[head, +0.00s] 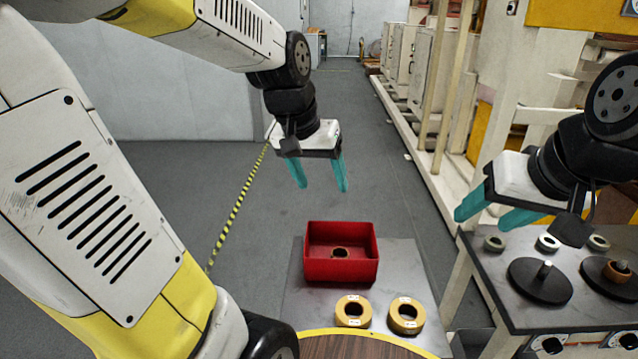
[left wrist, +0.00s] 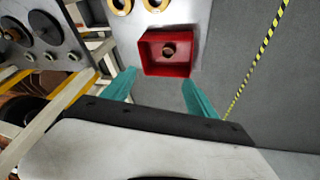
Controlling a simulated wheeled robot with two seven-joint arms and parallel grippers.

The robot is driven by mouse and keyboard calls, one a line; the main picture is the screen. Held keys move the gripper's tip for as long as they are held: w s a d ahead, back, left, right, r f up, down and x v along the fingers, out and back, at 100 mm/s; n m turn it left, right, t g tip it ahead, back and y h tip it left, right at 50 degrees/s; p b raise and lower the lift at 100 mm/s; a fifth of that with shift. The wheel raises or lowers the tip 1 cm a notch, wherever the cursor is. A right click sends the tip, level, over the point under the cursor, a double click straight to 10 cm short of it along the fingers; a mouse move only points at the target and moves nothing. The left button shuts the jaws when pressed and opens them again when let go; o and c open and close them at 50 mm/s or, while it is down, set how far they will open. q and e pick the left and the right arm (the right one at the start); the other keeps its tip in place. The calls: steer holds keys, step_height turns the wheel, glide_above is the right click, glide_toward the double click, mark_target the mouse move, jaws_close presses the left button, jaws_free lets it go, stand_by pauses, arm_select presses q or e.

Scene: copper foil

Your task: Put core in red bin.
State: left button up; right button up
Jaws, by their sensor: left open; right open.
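The red bin (head: 341,268) stands on a grey table in the middle of the head view. My right gripper (head: 487,219) is open and empty at the right, near the right-hand table.
Two yellow rings (head: 353,311) (head: 406,315) lie on the grey table (head: 293,305) in front of the bin. The right-hand table (head: 482,262) holds black discs (head: 540,282), small grey rings (head: 494,243) and a copper-coloured piece (head: 617,271). Floor behind the bin is clear.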

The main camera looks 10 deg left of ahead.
arm_select(q)
steer(key=s+r+t, duration=0.2)
steer(key=s+r, duration=0.1)
steer(key=s, duration=0.6)
steer(key=shift+s+a, duration=0.25)
steer(key=shift+s, duration=0.1)
